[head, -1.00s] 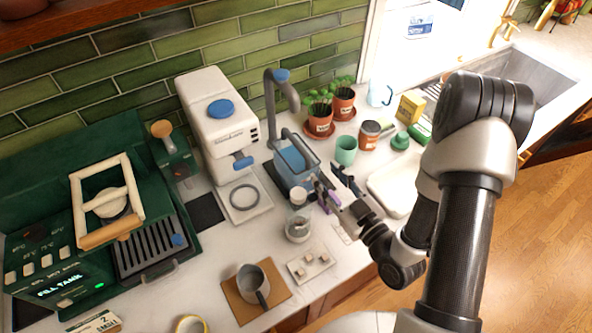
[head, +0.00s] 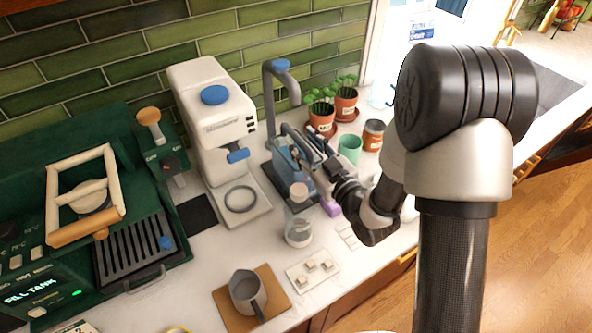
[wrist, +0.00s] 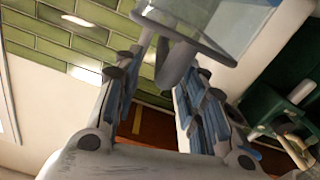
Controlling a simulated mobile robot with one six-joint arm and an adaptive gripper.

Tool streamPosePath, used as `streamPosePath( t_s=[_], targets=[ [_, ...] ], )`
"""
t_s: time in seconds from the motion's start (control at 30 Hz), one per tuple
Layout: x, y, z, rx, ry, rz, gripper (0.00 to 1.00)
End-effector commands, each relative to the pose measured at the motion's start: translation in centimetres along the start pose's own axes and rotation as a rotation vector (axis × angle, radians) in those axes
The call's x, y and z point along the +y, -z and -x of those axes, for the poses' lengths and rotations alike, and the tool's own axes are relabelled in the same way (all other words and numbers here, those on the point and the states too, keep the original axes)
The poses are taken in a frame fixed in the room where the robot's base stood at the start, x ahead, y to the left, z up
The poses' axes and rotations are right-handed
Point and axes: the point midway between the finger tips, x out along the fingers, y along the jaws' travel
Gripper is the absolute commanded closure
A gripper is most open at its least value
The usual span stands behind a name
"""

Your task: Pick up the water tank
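The water tank (head: 283,161) is a clear, bluish container standing on a dark base under a grey spout, right of the white coffee machine. My gripper (head: 306,147) is at the tank's right side and covers part of it. In the wrist view, the clear tank (wrist: 232,24) is at the top, with its grey handle (wrist: 177,64) hanging down by the fingertips. My gripper (wrist: 155,76) shows there with its two fingers apart. The handle lies near the right finger; I cannot tell whether they touch.
The grey spout (head: 270,105) rises behind the tank. A clear jar (head: 298,230) stands in front of it and a purple block (head: 331,207) lies beneath my gripper. A green cup (head: 349,150) and potted plants (head: 321,117) stand to the right. The white coffee machine (head: 213,115) is left.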

Motion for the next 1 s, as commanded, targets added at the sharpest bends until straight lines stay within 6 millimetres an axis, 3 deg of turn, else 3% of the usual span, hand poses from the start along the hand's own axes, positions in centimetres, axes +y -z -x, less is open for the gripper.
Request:
streamPosePath(
  t_s=[0.3,0.6,1.0],
  targets=[
    [-0.2,-0.9,-4.3,0.001,0.001,0.0,0.62],
    [-0.1,-0.9,-4.8,0.0,0.0,0.0,0.62],
    [-0.1,-0.9,-4.8,0.0,0.0,0.0,0.89]
  ],
)
